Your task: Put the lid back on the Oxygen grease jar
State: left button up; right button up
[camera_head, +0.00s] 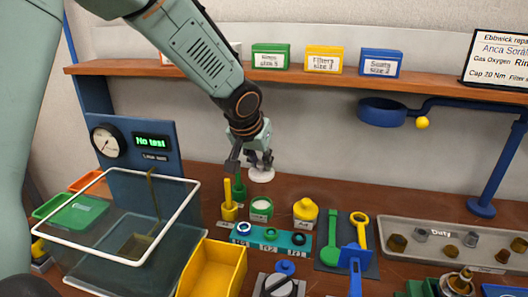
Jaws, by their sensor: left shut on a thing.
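An open jar (261,209) with a green band and pale contents stands upright on the bench, in the row below my left gripper. My left gripper (250,164) points down behind and above this jar, shut on a round white lid (261,175). The lid shows at the lower right of the fingers, apart from the jar and farther back. The exact contact between fingers and lid is hard to see. The jar's label is too small to read. My right gripper is not in view.
A yellow-lidded pot (305,210) stands right of the jar, and a yellow upright piece (228,200) left of it. A teal ring holder (268,240) lies in front. A clear white-rimmed tank (125,252) and yellow bin (213,270) stand left; a shelf (330,78) runs behind.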

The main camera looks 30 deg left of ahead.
aim_at(258, 177)
pick_arm(q)
jog(key=shift+s+d+f, duration=0.2)
jog(key=shift+s+f, duration=0.25)
jog(key=shift+f, duration=0.05)
jog(key=shift+f, duration=0.15)
jog(key=shift+s+f+b, duration=0.1)
jog(key=shift+f+b, duration=0.15)
jog(key=shift+b, duration=0.15)
notch_tip(258, 177, down, 4)
jog(key=b, duration=0.3)
jog(key=shift+r, duration=0.2)
jog(key=shift+f+b, duration=1.05)
jog(key=shift+b, duration=0.05)
jog(key=shift+r, duration=0.1)
jog(key=shift+f+b, duration=0.2)
jog(key=shift+b, duration=0.4)
dwell(0.7)
